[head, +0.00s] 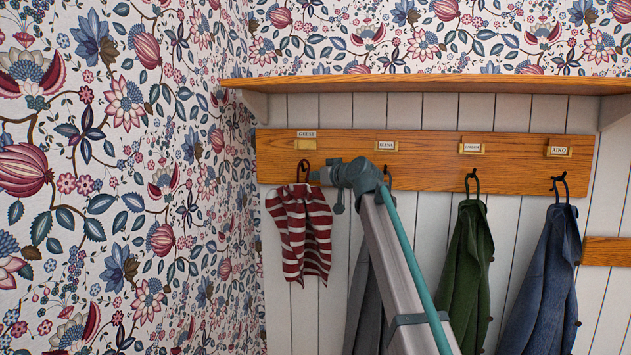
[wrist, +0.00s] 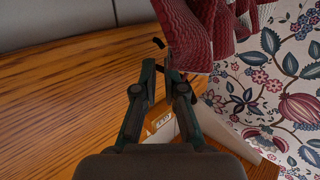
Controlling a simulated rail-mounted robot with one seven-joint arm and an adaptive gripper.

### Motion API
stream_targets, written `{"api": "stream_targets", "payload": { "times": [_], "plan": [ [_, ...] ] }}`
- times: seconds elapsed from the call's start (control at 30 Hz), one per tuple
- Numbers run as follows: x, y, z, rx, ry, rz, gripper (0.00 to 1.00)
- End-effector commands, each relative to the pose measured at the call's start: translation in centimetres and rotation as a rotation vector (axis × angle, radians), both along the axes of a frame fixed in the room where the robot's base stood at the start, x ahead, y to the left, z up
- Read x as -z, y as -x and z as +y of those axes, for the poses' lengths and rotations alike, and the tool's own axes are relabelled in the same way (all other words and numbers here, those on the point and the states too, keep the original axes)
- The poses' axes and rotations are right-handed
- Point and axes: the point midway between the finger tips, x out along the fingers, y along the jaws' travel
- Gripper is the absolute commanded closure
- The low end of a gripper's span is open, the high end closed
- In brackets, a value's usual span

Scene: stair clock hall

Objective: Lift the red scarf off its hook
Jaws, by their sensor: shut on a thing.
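The red scarf (head: 302,235), with pale stripes, hangs at the left end of the wooden hook board (head: 345,147), under the leftmost label. A dark hook or loop (head: 303,168) shows at its top. My gripper (head: 316,176) reaches in from the right at the scarf's top edge. In the wrist view the scarf (wrist: 195,35) is at the top, and my gripper (wrist: 168,72) is shut on its edge at the fingertips. A dark hook tip (wrist: 159,43) shows just beyond the fingers. Whether the scarf still bears on the hook cannot be told.
A grey garment (head: 366,300) hangs behind my arm. A green coat (head: 470,265) and a blue coat (head: 545,280) hang farther right. A wooden shelf (head: 430,84) juts out above the board. The patterned wall (head: 130,190) stands close on the left.

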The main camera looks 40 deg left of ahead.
Motion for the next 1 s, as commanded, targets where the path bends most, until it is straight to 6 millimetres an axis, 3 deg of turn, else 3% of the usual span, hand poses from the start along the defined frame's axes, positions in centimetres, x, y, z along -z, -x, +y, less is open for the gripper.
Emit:
{"api": "stream_targets", "payload": {
  "times": [0.63, 1.0],
  "plan": [
    [-0.9, 0.1, -0.1, 0.001, -0.002, -0.002, 1.00],
    [-0.8, 1.7, -0.9, 0.000, -0.001, 0.000, 1.00]
  ]
}}
